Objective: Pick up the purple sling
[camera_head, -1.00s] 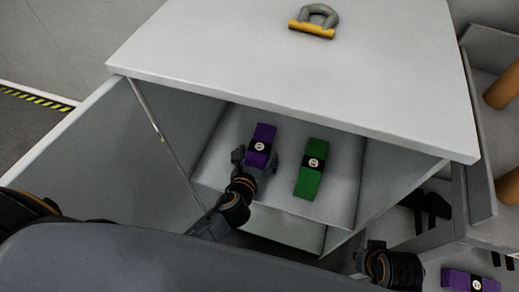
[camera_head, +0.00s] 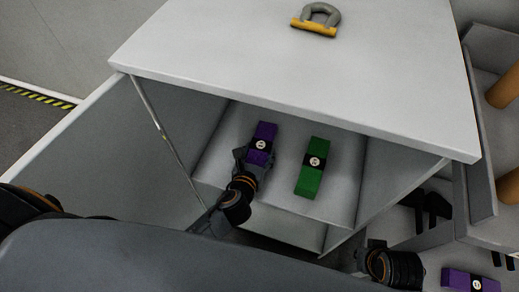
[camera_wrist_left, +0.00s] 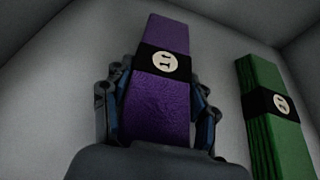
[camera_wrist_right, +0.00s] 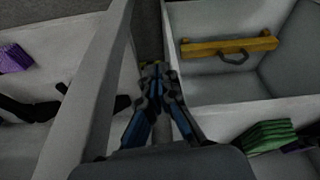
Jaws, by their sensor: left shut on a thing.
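The purple sling (camera_head: 263,137) is a folded purple bundle with a black band and a round white label, lying on the cabinet shelf (camera_head: 285,187). My left gripper (camera_head: 250,160) is shut on its near end. In the left wrist view the purple sling (camera_wrist_left: 165,100) runs between the fingers (camera_wrist_left: 155,105), one on each side. I cannot tell whether it is lifted off the shelf. My right gripper (camera_wrist_right: 160,75) is apart from the slings in the right wrist view, its fingertips close together with nothing seen between them.
A green sling (camera_head: 313,168) lies just right of the purple one. The cabinet top (camera_head: 230,60) overhangs the shelf and bears a grey shackle (camera_head: 318,18) with a yellow bar. An open door (camera_head: 95,150) stands left. Another purple sling (camera_head: 468,281) lies at lower right.

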